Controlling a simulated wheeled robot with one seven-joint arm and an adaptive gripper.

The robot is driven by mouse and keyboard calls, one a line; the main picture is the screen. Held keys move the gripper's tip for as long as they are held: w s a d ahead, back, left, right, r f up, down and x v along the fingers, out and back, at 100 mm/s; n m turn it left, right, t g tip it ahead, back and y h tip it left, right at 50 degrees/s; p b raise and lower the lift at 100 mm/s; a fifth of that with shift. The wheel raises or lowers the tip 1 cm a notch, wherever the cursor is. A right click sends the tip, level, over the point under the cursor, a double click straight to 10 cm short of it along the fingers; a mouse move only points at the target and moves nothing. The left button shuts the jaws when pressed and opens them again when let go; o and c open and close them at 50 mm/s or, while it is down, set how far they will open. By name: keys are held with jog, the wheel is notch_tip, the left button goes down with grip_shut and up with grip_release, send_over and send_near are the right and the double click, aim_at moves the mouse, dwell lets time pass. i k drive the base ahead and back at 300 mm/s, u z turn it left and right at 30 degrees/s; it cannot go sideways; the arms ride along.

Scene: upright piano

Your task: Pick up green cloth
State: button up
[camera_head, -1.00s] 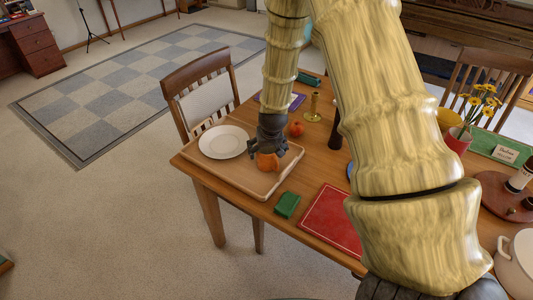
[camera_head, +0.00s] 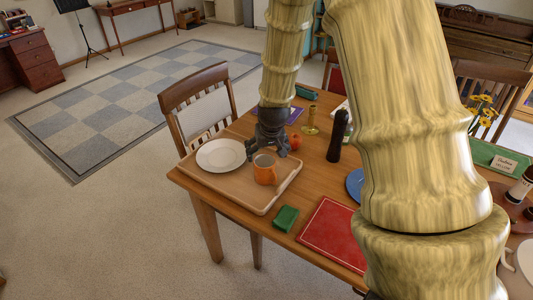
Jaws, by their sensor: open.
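A small folded green cloth (camera_head: 286,218) lies on the wooden table, between the tray and a red placemat, near the table's front edge. My gripper (camera_head: 268,154) is open and points down over the tray's back part, behind and above an orange mug (camera_head: 265,170). Nothing shows between its fingers. The gripper is apart from the green cloth, up and to the left of it in the picture. The cloth is fully in view.
A wooden tray (camera_head: 222,184) holds a white plate (camera_head: 221,155) and the mug. A red placemat (camera_head: 331,228) lies right of the cloth. An orange fruit (camera_head: 295,141), a brass candlestick (camera_head: 311,120) and a dark pepper mill (camera_head: 338,136) stand behind. My arm hides much of the right side.

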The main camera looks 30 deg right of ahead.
aim_at(285, 219)
jog(key=z, duration=1.25)
